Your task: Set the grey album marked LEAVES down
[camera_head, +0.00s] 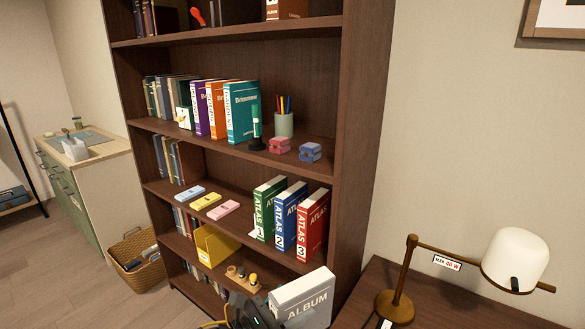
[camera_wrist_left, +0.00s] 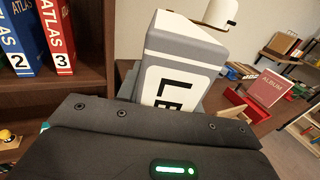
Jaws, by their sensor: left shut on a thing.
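The grey album (camera_head: 303,302) is at the bottom of the head view, in front of the bookcase's lower right, with the word ALBUM on its white label. It also shows in the left wrist view (camera_wrist_left: 182,52), tilted, with the letters LE visible on its label and the rest hidden behind my gripper. My left gripper (camera_head: 258,314) is at the album's left side and shut on it. Its fingertips are hidden. My right gripper is not in view.
A brown bookcase (camera_head: 349,110) holds atlases (camera_head: 288,218), binders and small boxes. A desk (camera_head: 450,302) with a white-shaded lamp (camera_head: 515,260) stands at right. A wicker basket (camera_head: 137,262) stands left on the floor. The left wrist view shows a red album (camera_wrist_left: 267,88) at right.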

